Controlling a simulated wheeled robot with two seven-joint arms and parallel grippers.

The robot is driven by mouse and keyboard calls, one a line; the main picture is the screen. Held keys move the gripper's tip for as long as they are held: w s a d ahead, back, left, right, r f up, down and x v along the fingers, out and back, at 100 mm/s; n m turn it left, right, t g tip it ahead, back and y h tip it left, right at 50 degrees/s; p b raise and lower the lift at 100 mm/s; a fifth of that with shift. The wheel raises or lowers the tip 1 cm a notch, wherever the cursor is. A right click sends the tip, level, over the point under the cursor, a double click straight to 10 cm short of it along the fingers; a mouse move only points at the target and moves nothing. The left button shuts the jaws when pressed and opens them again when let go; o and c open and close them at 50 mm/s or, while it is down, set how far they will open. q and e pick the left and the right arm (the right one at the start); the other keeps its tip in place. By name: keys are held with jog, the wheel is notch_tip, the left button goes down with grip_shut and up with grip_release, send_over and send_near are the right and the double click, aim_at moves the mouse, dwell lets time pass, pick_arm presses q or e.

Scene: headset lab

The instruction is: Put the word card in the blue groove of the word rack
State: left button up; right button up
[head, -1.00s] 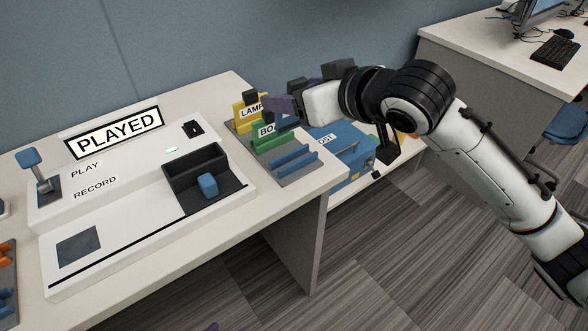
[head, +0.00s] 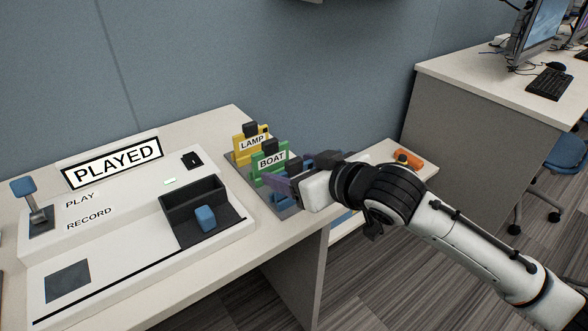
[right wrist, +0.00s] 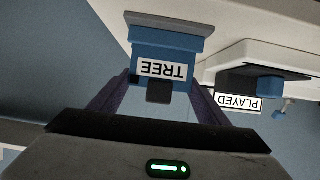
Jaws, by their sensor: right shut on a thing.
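The word card (right wrist: 165,70) is blue with a white TREE label, upside down in the right wrist view. My right gripper (head: 290,182) is shut on it; its fingers flank the card's dark grip in the right wrist view (right wrist: 163,92). The word rack (head: 241,174) has a grey base on the table, also showing in the right wrist view (right wrist: 170,22). The gripper is low over the rack's front, at the blue groove (head: 284,202), and hides much of it. The card's lower edge meets the groove area; I cannot tell whether it is fully seated. My left gripper is not in view.
A yellow LAMP card (head: 252,145) and a green BOAT card (head: 271,162) stand in the rack behind the gripper. A white console (head: 120,235) with a PLAYED sign (head: 113,163) fills the table to the left. An orange thing (head: 408,160) lies to the right.

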jog(key=o, duration=1.1)
jog(key=shift+f, duration=0.1)
